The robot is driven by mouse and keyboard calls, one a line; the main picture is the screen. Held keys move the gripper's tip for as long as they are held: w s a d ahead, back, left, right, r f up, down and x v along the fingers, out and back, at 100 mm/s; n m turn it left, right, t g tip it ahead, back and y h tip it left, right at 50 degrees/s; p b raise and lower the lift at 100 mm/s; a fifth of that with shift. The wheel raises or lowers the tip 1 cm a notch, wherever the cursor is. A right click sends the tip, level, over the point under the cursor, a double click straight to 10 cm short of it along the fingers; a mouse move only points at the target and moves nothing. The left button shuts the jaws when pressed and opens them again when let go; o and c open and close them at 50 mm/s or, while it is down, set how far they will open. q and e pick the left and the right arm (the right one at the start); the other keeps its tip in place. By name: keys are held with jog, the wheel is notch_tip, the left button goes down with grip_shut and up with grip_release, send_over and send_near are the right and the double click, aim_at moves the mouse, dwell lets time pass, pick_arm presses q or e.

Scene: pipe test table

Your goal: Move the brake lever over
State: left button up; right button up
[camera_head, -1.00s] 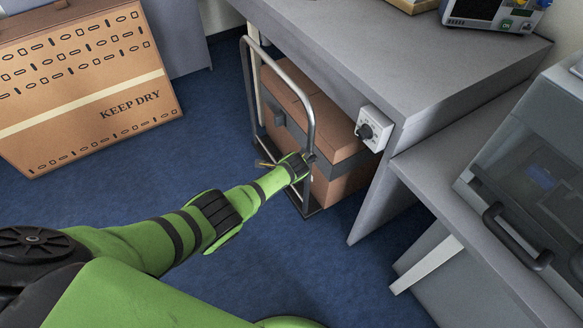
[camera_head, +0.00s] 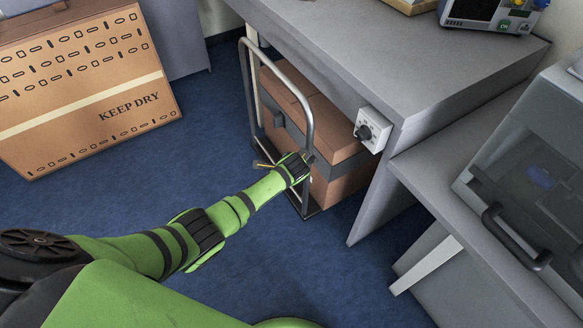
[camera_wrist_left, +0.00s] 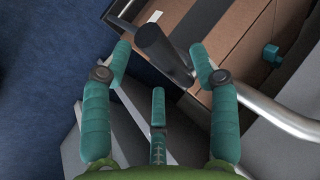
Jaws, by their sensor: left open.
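A dark, round-ended lever (camera_wrist_left: 155,45), apparently the brake lever, shows in the left wrist view. It slants down to the right toward the grey tube frame (camera_wrist_left: 270,108) of a trolley. My left gripper (camera_wrist_left: 160,52) is open, with one teal finger on each side of the lever; I cannot tell whether either touches it. In the head view my left gripper (camera_head: 297,164) is at the near upright of the trolley's frame (camera_head: 309,118), and the hand mostly hides the lever there. My right gripper is not in view.
A brown box with a dark band (camera_head: 338,182) sits on the trolley, partly under a grey desk (camera_head: 400,60). A white dial box (camera_head: 373,129) is on the desk's side. A large KEEP DRY carton (camera_head: 85,90) stands at left. Blue floor (camera_head: 215,130) between is clear.

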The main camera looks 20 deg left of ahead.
pick_arm(q)
jog(key=v, duration=0.8)
jog(key=shift+r, duration=0.2)
jog(key=shift+s, duration=0.15)
